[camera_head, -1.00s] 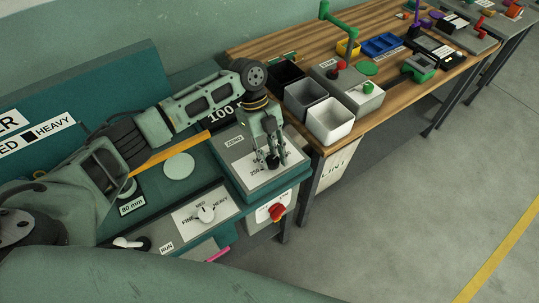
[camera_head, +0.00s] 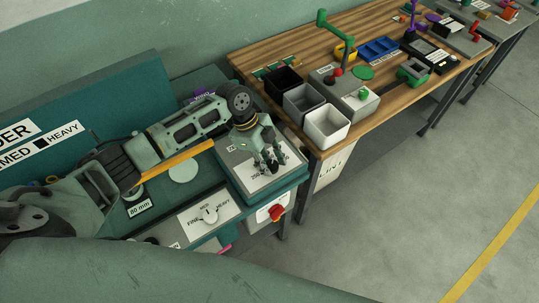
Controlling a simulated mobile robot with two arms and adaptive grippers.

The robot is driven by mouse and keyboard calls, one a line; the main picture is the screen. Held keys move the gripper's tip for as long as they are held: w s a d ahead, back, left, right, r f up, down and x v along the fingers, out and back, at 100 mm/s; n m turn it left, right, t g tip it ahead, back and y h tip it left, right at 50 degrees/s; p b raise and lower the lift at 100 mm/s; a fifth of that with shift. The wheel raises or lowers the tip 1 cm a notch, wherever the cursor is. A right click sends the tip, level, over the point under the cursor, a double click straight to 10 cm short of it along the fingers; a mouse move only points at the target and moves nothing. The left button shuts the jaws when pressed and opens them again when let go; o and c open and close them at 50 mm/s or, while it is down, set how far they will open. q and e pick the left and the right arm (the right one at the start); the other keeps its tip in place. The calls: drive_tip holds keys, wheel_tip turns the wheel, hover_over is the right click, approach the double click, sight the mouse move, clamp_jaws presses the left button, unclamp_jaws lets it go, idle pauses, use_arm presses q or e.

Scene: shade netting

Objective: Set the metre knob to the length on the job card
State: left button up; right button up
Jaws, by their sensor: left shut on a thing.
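The metre knob (camera_head: 271,169) is a small black knob on a light dial plate (camera_head: 247,173), set on a grey-topped teal box at the front right of the machine. My left gripper (camera_head: 272,164) comes down from the upper left and is shut on the knob. Its fingers hide most of the knob and part of the dial. A printed "250" mark shows just left of the fingers, but I cannot read the knob's pointer. I cannot make out a job card. My right gripper does not show.
A white knob (camera_head: 209,214) on a FINE/MED/HEAVY plate sits left of the dial. Grey, black and white bins (camera_head: 326,125) stand on the wooden bench (camera_head: 290,47) to the right. Open floor lies at the right.

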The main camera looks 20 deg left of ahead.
use_arm(q)
drive_tip(key=n+p, duration=0.1)
drive_tip(key=s+n+t+p, duration=0.1)
drive_tip(key=n, duration=0.1)
drive_tip(key=shift+d+f+p, duration=0.1)
drive_tip(key=shift+p, duration=0.25)
drive_tip(key=shift+f+n, duration=0.1)
drive_tip(key=shift+n, duration=0.4)
drive_tip(key=shift+p, duration=0.3)
drive_tip(key=shift+d, duration=0.1)
drive_tip(key=o, duration=1)
drive_tip(key=shift+s+t, duration=0.1)
drive_tip(key=shift+t, duration=0.2)
drive_tip(key=shift+c, duration=0.2)
drive_tip(key=shift+w, duration=0.2)
drive_tip(key=shift+r, duration=0.2)
